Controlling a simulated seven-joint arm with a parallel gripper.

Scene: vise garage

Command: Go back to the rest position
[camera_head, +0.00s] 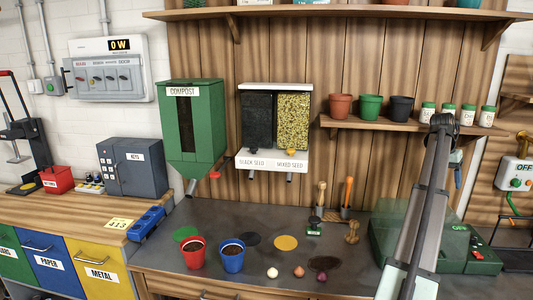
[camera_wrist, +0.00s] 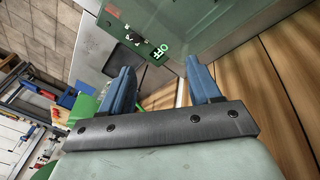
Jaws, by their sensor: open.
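My gripper (camera_wrist: 160,82) shows in the wrist view with two blue fingers apart and nothing between them. Beyond the fingers are a green machine (camera_wrist: 125,30) with an OFF label and wooden boards (camera_wrist: 255,75). In the head view my arm rises along the right side, in front of the green machine (camera_head: 391,230) with a clear cover. My gripper cannot be made out clearly there, since the arm's upper end hides that area.
A red pot (camera_head: 193,256) and a blue pot (camera_head: 232,260), both with dark fill, stand on the grey bench (camera_head: 175,222). Several bulbs lie to their right. A compost dispenser (camera_head: 207,145) and seed dispensers (camera_head: 272,160) hang behind. A shelf (camera_head: 390,126) holds pots and jars near my arm.

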